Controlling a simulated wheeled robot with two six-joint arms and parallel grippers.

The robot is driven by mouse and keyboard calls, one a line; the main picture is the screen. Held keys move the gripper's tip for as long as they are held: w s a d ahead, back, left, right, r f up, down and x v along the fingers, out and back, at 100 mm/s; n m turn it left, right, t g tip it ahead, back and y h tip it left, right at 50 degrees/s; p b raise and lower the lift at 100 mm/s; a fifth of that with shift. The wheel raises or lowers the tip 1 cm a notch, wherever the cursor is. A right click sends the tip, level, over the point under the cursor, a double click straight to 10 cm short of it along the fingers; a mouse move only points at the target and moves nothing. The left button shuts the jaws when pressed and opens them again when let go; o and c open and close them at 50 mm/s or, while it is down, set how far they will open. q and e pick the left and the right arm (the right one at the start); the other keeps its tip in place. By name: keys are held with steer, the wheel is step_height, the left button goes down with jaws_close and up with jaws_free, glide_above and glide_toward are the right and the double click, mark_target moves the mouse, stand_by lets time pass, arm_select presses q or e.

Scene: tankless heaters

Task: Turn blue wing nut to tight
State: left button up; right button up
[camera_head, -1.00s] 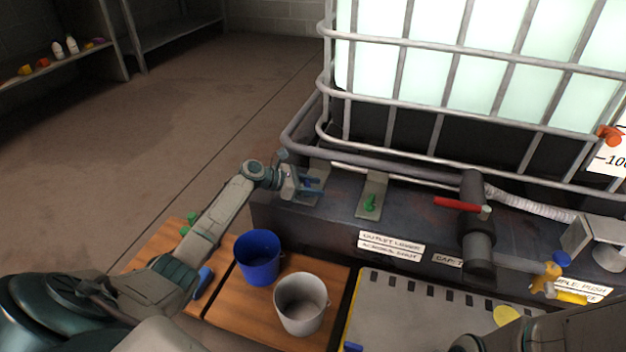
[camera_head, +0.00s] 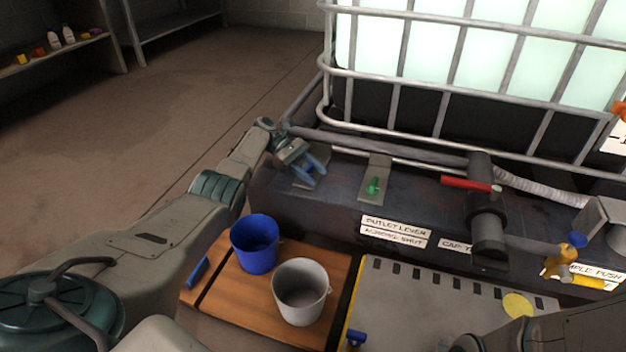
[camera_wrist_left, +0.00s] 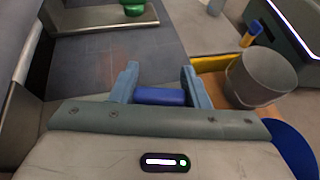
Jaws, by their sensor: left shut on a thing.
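The blue wing nut (camera_head: 308,169) is on a grey plate at the left end of the dark tank base. My left gripper (camera_head: 316,173) reaches it from the left, and its blue fingers partly hide it in the head view. In the left wrist view the wing nut (camera_wrist_left: 161,97) lies crosswise between the two fingertips (camera_wrist_left: 160,88). The gripper is shut on it. How tight the nut is cannot be told. My right gripper is not in view; only part of my right arm shows at the lower right.
A green wing nut (camera_head: 374,186) stands on the neighbouring plate. A red-handled valve (camera_head: 487,215) is further right. A pipe and the tank's cage (camera_head: 440,95) run behind. A blue bucket (camera_head: 255,244) and a grey bucket (camera_head: 300,292) stand on the wooden boards in front.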

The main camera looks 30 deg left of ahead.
arm_select(q)
steer(key=shift+f+m+g+b, duration=0.1)
steer(key=shift+m+g+b, duration=0.3)
steer(key=shift+g+b, duration=0.1)
steer(key=shift+s, duration=0.1)
steer(key=o, duration=1)
